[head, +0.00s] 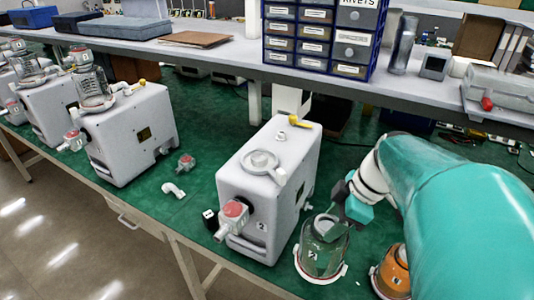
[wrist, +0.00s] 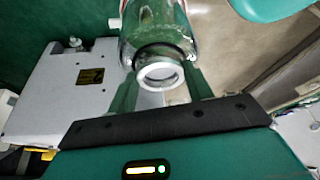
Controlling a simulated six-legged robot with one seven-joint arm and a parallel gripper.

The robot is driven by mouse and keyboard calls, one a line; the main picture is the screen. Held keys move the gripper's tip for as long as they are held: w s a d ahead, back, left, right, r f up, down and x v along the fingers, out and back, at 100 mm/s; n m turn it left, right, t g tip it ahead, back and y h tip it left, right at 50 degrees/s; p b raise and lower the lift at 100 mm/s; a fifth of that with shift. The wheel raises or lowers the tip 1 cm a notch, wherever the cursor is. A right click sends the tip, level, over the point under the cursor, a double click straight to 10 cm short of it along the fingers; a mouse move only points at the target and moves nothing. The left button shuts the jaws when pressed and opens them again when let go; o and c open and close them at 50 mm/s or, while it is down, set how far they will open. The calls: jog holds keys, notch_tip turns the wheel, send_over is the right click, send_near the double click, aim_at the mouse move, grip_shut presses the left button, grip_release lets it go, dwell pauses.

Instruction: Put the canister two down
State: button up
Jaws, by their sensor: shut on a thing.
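The clear glass canister (head: 322,257) has a dark mark on a white label that looks like a 2, and a pale rim with red at its lower end. It looks upright, at or just above the green bench top, beside the front right of the nearest pump; I cannot tell whether it touches. My gripper (head: 338,212) is at its top, shut on it. In the wrist view my gripper's two fingers (wrist: 162,88) are on either side of the canister's narrow end, and the glass body (wrist: 153,25) extends beyond them.
The nearest white pump (head: 270,180), marked 2, stands just left of the canister. An orange canister (head: 393,272) stands close on the right, partly behind my arm. A loose white elbow (head: 173,190) and a red-capped fitting (head: 186,163) lie left. A shelf (head: 240,65) overhangs the back.

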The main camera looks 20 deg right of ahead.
jog(key=d, duration=0.1)
jog(key=d+f, duration=0.1)
jog(key=w+d, duration=0.1)
jog(key=shift+d+f, duration=0.15)
jog(key=shift+f, duration=0.1)
jog(key=w+d+f, duration=0.2)
jog(key=d+f, duration=0.2)
jog(key=f, duration=0.5)
jog(key=shift+d, duration=0.3)
jog(key=o, duration=1.4)
jog(key=shift+f, duration=0.15)
